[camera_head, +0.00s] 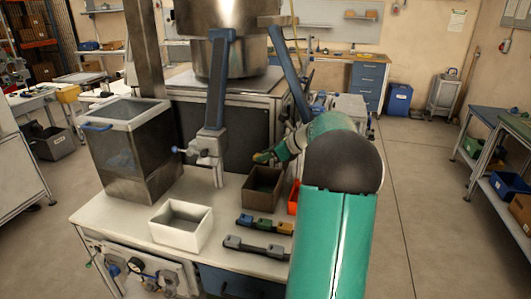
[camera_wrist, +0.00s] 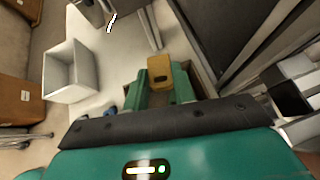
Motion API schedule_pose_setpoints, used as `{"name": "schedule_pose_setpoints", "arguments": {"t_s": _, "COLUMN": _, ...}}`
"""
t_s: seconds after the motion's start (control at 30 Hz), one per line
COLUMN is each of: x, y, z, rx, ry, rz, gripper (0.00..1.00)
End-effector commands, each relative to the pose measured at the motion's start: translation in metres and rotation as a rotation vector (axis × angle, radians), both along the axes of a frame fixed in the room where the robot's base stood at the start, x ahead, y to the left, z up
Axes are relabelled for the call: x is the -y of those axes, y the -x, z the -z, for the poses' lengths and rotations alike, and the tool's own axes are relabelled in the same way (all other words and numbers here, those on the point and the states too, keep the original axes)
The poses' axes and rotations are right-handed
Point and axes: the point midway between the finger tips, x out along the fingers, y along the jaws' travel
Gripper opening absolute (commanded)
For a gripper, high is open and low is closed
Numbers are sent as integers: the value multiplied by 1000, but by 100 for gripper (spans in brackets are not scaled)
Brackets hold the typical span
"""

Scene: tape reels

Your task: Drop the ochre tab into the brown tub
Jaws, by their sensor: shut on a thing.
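The ochre tab (camera_wrist: 159,68) is between the fingertips of my gripper (camera_wrist: 160,80) in the wrist view, and they are shut on it. In the head view, my gripper (camera_head: 264,157) is above the brown tub (camera_head: 260,200), near its back edge. The tub is open-topped and stands on the white bench top. In the wrist view, my gripper covers most of what lies below it. The tab is apart from the bench. I cannot tell exactly how it lines up with the tub's opening.
A white tub (camera_head: 181,238) stands left of the brown tub, and an orange tub (camera_head: 293,197) to its right, partly behind my arm. Two racks with small blocks (camera_head: 265,224) (camera_head: 257,247) lie in front. A metal post with a clamp (camera_head: 215,145) rises behind.

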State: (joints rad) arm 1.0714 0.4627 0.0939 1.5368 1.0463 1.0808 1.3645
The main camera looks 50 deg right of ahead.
Motion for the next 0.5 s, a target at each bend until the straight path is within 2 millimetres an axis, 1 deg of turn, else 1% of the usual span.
{"name": "schedule_pose_setpoints", "arguments": {"t_s": 0.17, "x": -2, "y": 3, "z": 11, "rx": -2, "ry": -3, "rz": 1, "gripper": 5}}
{"name": "schedule_pose_setpoints", "arguments": {"t_s": 0.5, "x": -3, "y": 4, "z": 50, "rx": -2, "ry": -4, "rz": 2, "gripper": 5}}
